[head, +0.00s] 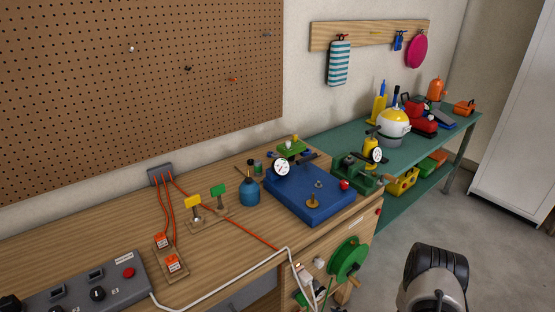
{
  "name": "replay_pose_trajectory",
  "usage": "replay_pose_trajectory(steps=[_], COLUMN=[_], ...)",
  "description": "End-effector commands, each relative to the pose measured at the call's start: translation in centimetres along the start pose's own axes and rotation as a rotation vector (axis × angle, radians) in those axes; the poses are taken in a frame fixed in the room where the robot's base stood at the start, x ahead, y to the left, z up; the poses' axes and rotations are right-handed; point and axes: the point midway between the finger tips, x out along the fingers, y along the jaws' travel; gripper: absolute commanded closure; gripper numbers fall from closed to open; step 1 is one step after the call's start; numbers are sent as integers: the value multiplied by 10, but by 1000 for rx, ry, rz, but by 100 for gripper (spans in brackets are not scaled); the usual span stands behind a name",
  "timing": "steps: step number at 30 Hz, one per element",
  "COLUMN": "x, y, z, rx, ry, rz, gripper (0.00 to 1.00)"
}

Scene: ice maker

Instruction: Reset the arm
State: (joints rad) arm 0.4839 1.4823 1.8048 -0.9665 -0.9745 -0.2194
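My gripper is not in view. A grey and black rounded part at the lower right edge of the head view looks like a link of my own arm, cut off by the frame. It stands over the floor, apart from the bench. The arm's pose beyond this part is hidden.
A wooden workbench (95,245) holds a control box (75,290), a blue platform (310,201), a gauge (281,168) and a blue bottle (249,192). A green reel (347,260) hangs on its side. A green table (331,143) carries several tools. Bare floor (440,220) lies at right before a white cabinet (517,115).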

Motion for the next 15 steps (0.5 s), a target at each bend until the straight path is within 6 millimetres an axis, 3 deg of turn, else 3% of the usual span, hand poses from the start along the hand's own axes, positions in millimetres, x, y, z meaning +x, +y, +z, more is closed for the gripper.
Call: replay_pose_trajectory(steps=[1,3,7,12,15], x=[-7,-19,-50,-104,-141], y=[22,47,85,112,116], z=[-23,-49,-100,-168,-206], rx=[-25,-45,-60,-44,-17], ry=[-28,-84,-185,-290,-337], rz=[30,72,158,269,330], gripper=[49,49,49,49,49])
